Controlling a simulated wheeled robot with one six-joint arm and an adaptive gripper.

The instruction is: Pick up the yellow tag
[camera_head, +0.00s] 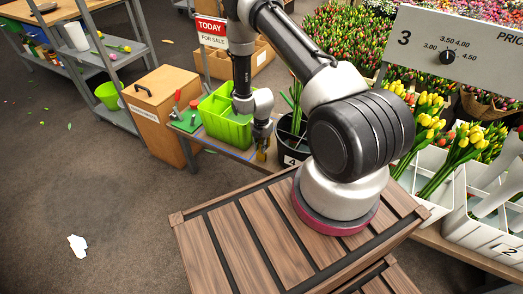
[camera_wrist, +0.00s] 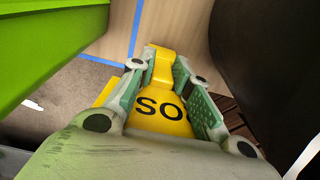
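The yellow tag (camera_wrist: 160,108) shows black letters "SO" in the wrist view; the rest of its lettering is hidden. My gripper (camera_wrist: 165,68) points down at it, with one green-padded finger on each side of the tag's narrow upper part. The tag's wider part extends out past the left finger. The fingers are very close to the narrow part, but whether they press on it is not clear. In the head view, my gripper (camera_head: 262,142) is low at the front edge of the table, with a small yellow patch of the tag (camera_head: 262,156) just below it.
A bright green bin (camera_head: 226,130) stands close left of my gripper, also large in the wrist view (camera_wrist: 40,45). A black bucket (camera_head: 290,142) stands close on the right. Blue tape (camera_wrist: 118,30) marks the wooden table. A wooden cabinet (camera_head: 158,115) is farther left.

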